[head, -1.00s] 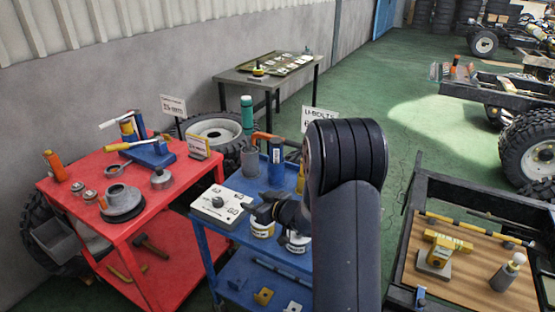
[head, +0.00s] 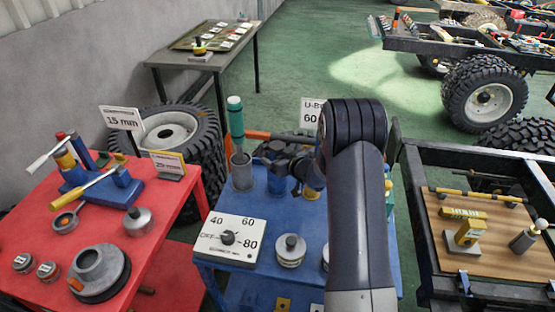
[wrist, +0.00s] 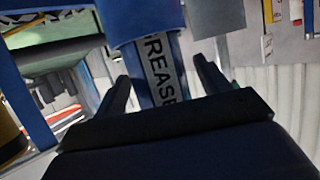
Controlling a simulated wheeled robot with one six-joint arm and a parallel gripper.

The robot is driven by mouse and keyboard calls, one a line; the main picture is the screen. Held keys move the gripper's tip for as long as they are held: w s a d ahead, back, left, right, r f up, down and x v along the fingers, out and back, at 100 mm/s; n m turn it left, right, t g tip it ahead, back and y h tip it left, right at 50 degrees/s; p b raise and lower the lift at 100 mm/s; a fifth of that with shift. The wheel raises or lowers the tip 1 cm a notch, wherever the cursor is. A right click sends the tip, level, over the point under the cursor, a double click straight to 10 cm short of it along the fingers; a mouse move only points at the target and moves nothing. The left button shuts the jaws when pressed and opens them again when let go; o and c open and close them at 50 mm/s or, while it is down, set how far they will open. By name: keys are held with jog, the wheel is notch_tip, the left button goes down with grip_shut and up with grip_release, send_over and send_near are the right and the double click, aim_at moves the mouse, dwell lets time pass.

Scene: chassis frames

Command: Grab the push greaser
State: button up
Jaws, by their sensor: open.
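A blue cylinder lettered "GREASE" (wrist: 158,70), which I take for the push greaser, stands between my gripper's fingers in the wrist view; its wider blue part is cut off by the top edge. In the head view a little of its blue body (head: 277,184) shows on the blue cart, mostly hidden by my gripper (head: 274,158). My gripper also shows in the wrist view (wrist: 160,72), open, with one finger on each side of the cylinder. I cannot tell whether either finger touches it.
The blue cart (head: 262,205) also holds a grey cup (head: 241,172) with a green-topped tool (head: 236,118), a dial box (head: 212,252) and a round tin (head: 290,250). A red cart (head: 190,190) stands left. A chassis with a wooden board (head: 480,270) lies right.

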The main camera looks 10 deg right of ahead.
jog(key=shift+a, duration=0.1)
jog(key=shift+c, duration=0.2)
jog(key=c, duration=1.4)
